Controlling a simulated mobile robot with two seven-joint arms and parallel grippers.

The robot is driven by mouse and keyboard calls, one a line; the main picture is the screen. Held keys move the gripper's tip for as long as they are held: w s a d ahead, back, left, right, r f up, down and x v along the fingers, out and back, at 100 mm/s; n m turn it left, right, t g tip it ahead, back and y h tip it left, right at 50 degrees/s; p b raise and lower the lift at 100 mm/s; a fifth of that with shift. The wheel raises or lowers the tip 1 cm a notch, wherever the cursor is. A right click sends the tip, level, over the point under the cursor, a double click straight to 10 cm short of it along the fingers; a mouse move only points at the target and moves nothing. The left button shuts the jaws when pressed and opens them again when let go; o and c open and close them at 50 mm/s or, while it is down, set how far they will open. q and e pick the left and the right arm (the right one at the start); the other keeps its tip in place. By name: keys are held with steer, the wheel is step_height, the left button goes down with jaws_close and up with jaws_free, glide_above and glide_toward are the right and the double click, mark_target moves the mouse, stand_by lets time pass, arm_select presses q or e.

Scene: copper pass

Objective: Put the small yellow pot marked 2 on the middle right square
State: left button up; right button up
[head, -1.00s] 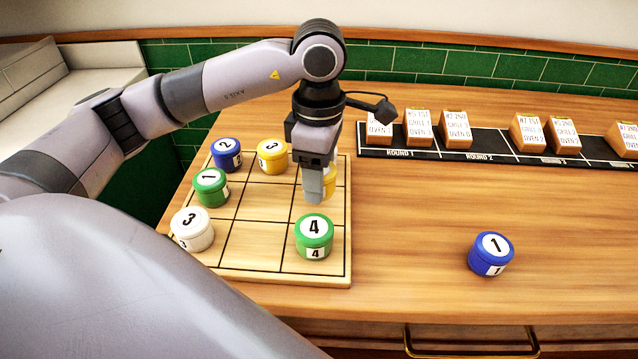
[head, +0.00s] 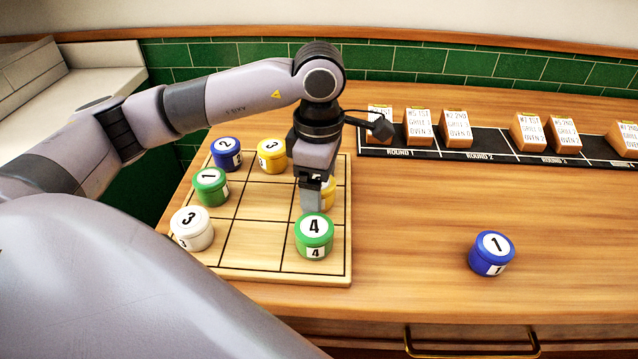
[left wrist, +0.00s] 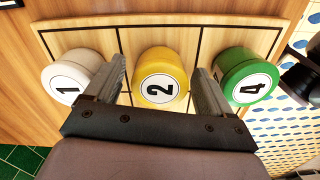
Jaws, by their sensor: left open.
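The small yellow pot marked 2 (left wrist: 160,80) stands upright on the middle right square of the wooden board (head: 346,262). In the head view the yellow pot (head: 329,193) is partly hidden behind my left gripper (head: 313,200). In the left wrist view my left gripper (left wrist: 160,68) is open, with one finger on each side of the pot. Slim gaps show between the pot and the fingers. My right gripper is not in view.
A green pot marked 4 (head: 314,238) stands just in front and a white pot marked 1 (left wrist: 72,80) just behind. Blue 2 (head: 226,153), yellow 3 (head: 272,155), green 1 (head: 211,187) and white 3 (head: 192,229) occupy other squares. A blue pot (head: 492,254) stands right of the board.

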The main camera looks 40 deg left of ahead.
arm_select(q)
step_height(320, 180, up, 12)
steer(key=shift+r, duration=0.15)
stand_by(0.8)
